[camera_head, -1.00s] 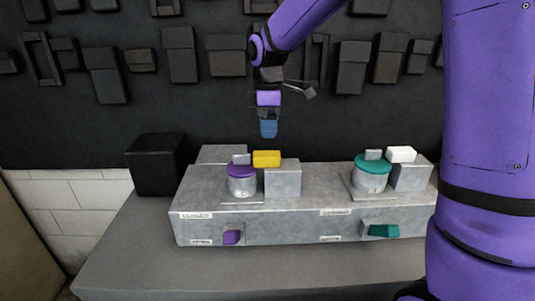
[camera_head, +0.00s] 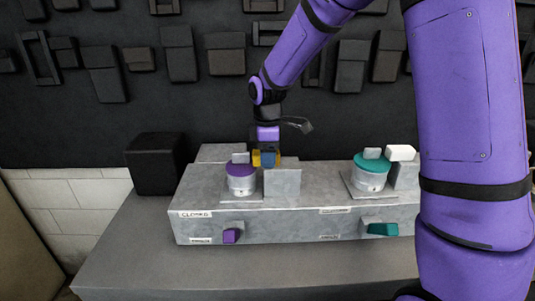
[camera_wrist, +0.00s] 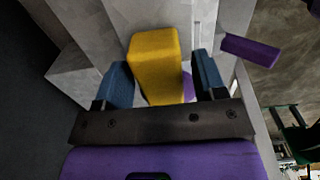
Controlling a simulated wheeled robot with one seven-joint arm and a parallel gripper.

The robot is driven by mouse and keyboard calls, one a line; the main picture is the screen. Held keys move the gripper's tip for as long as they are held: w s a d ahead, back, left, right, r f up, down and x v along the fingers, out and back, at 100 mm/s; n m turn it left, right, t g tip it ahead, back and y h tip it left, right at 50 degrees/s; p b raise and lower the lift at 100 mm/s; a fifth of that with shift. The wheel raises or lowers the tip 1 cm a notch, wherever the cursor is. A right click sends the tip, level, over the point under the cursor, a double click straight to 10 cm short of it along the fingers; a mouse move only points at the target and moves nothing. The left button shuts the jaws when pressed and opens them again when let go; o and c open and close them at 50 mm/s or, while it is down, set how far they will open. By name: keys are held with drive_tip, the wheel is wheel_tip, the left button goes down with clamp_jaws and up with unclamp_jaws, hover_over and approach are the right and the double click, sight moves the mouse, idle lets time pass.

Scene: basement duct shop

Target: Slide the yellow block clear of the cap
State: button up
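The yellow block (camera_head: 256,158) sits at the purple cap's right edge, beside a grey block (camera_head: 283,182), in the head view. The purple cap (camera_head: 240,171) tops a pale round canister (camera_head: 241,187). In the wrist view the yellow block (camera_wrist: 155,58) stands between the two blue fingers of my gripper (camera_wrist: 163,78). The left finger is close to the block, and a gap shows at the right finger, so the gripper is open around it. A bit of the purple cap (camera_wrist: 189,87) shows behind the block. What lies under the block is hidden.
On the right stands a second canister with a teal cap (camera_head: 371,163) and a white block (camera_head: 400,152) beside it. A purple knob (camera_head: 231,236) and a teal knob (camera_head: 382,229) are on the grey bench front. A black box (camera_head: 156,165) stands at left.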

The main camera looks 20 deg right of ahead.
sight(289, 163)
drive_tip(key=shift+d, duration=0.1)
clamp_jaws()
drive_tip(key=d, duration=0.1)
drive_tip(key=s+d, duration=0.1)
drive_tip(key=d, duration=0.3)
drive_tip(key=shift+s+d, duration=0.2)
drive_tip(key=shift+s, duration=0.15)
drive_tip(key=shift+o, duration=0.9)
unclamp_jaws()
drive_tip(key=shift+d, duration=0.15)
drive_tip(key=shift+r, duration=0.1)
wheel_tip(289, 163, up, 11)
